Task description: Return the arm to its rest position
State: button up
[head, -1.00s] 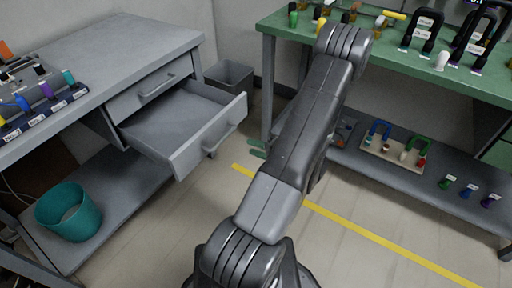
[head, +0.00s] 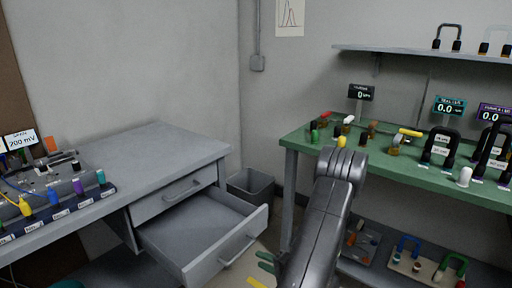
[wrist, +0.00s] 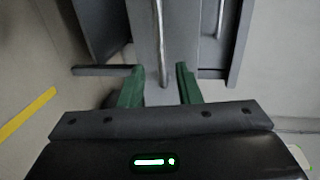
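My arm (head: 325,215) reaches down in front of the open drawer. In the head view, my gripper (head: 266,263) shows only its green fingers, low and just right of the drawer's handle (head: 239,252). In the wrist view, the two green fingers (wrist: 158,86) are spread apart with nothing gripped between them. The handle bar (wrist: 161,45) shows beyond, lined up with the gap. The gripper looks apart from the handle. The open drawer (head: 232,240) is empty where I see inside.
The grey desk (head: 150,155) with instruments stands left. A grey bin (head: 250,187) is behind the drawer. A yellow floor line (wrist: 27,114) crosses open floor.

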aim_at(244, 252)
jog(key=b+x, duration=0.1)
jog(key=x, duration=0.8)
jog(key=shift+w+a+b, duration=0.15)
jog(key=shift+a+b, duration=0.15)
jog(key=shift+b, duration=0.1)
